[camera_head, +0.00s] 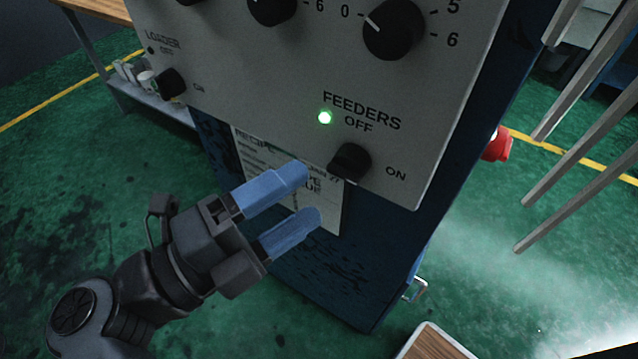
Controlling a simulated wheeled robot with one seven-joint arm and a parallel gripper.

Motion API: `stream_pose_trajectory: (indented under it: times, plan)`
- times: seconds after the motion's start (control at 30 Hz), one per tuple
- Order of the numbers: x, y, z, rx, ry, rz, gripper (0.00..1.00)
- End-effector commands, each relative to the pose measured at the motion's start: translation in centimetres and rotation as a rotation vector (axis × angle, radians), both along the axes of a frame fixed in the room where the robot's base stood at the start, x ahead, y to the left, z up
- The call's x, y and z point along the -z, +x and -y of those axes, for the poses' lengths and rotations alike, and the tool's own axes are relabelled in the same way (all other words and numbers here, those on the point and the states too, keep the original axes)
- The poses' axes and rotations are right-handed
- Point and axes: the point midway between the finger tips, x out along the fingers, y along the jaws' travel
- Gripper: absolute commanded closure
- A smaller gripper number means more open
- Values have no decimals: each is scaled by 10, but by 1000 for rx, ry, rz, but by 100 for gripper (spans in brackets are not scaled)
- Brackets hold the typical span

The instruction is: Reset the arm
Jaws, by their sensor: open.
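My gripper (306,193) has two blue fingers. They are apart with nothing between them, so it is open. It reaches in from the lower left and points up and right. In the picture the fingertips lie just below and left of the black FEEDERS knob (350,162), in front of a printed recipe sheet (334,212) on the dark blue cabinet. I cannot tell whether a fingertip touches anything.
The grey control panel (260,75) bears more knobs, including the LOADER knob (171,83) and a numbered dial (393,30). The blue cabinet (335,275) stands below it. Grey bars (580,165) slant at the right. A red object (497,145) sits beside the cabinet. Green floor (75,190) is open at left.

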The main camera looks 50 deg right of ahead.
Motion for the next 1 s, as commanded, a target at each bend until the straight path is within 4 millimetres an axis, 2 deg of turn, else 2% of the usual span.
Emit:
stream_pose_trajectory:
  times: [0.1, 0.23, 0.8, 0.87, 0.93, 1.0]
  plan:
    - [3, 3, -14, 0, 2, -1, 33]
    - [3, 5, -22, 0, 0, 1, 33]
    - [5, 5, -23, -8, 1, -4, 33]
    - [15, 6, -25, -37, 4, -19, 33]
    - [37, 11, -29, -107, 12, -54, 33]
    - [73, 16, -35, -215, 27, -110, 33]
